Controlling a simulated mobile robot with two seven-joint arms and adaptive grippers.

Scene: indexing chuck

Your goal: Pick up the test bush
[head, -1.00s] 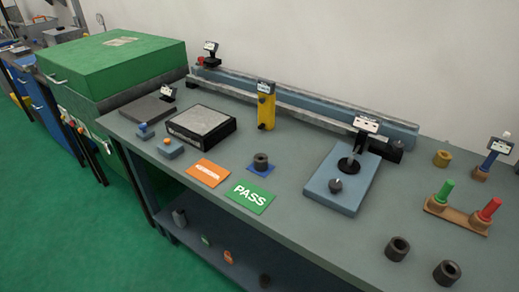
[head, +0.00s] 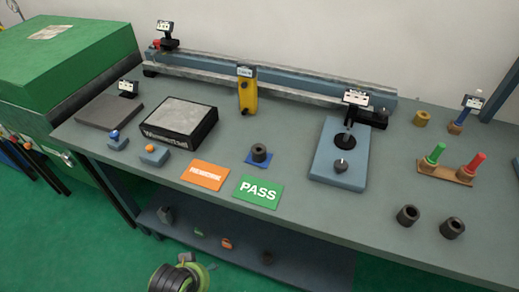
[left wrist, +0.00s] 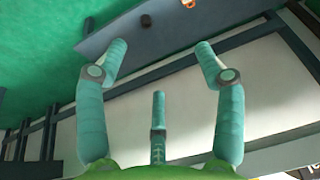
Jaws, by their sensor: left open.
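Several dark bushes with a hole on top are in the head view, and no label tells me which is the test bush. One dark bush (head: 259,153) stands upright on a blue square (head: 254,161) behind the green PASS card (head: 258,192). Two more, a left one (head: 408,214) and a right one (head: 452,228), stand on the bare bench at the right. My left gripper (left wrist: 160,58) is open and empty in the left wrist view, apart from everything. A green and black part of my left arm shows at the bottom of the head view. My right gripper is not in view.
The grey bench (head: 310,215) also holds an orange card (head: 205,175), a blue plate fixture (head: 338,170), a yellow post (head: 247,95), a black-sided block (head: 180,125) and a wooden stand (head: 445,174) with green and red pegs. A lower shelf (head: 310,262) carries small items.

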